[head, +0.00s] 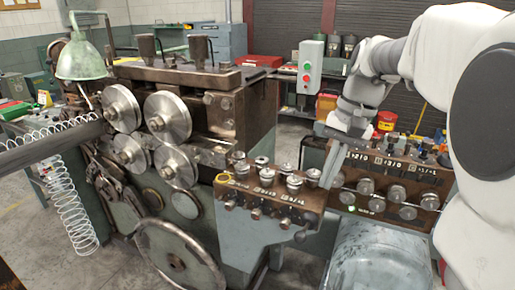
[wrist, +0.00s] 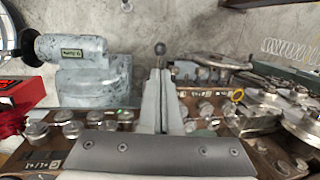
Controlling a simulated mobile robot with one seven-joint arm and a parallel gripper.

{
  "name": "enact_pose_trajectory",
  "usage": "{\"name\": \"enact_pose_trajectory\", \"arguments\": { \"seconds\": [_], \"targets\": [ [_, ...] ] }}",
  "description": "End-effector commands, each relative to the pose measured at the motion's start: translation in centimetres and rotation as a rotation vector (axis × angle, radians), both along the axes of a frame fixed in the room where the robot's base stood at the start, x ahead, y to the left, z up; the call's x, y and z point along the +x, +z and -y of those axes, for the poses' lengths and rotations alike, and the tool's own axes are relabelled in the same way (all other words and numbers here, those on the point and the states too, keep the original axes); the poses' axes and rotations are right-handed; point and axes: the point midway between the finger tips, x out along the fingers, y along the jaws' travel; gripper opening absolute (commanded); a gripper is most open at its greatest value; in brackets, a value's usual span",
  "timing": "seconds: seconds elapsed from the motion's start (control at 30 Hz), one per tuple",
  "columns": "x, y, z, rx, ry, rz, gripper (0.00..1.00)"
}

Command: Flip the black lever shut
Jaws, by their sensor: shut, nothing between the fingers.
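A lever with a dark ball knob (wrist: 160,49) shows just past my fingertips in the wrist view. Whether it touches them I cannot tell. My gripper (wrist: 160,72) is shut and empty, its two grey fingers side by side. In the head view my gripper (head: 328,180) points down at the left end of the right control box (head: 389,190). Small black levers or switches (head: 422,147) stand along the back of that box. Which of these is the black lever of the task, and its exact position, I cannot tell.
The spring coiler (head: 200,110) with large steel rollers fills the left. A front control block (head: 270,205) with several metal knobs lies close to the left of my gripper. A grey-blue motor housing (head: 375,260) sits below the right box. A red-and-green button box (head: 310,68) stands behind.

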Motion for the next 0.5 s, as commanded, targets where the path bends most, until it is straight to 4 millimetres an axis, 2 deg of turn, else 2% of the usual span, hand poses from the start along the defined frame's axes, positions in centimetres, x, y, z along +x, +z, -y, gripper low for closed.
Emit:
{"name": "enact_pose_trajectory", "arguments": {
  "seconds": [0.2, 0.5],
  "targets": [
    [1.6, -0.2, 0.8, 0.022, -0.036, -0.049, 0.00],
    [1.7, -0.2, 0.8, 0.027, -0.040, -0.057, 0.00]
  ]
}}
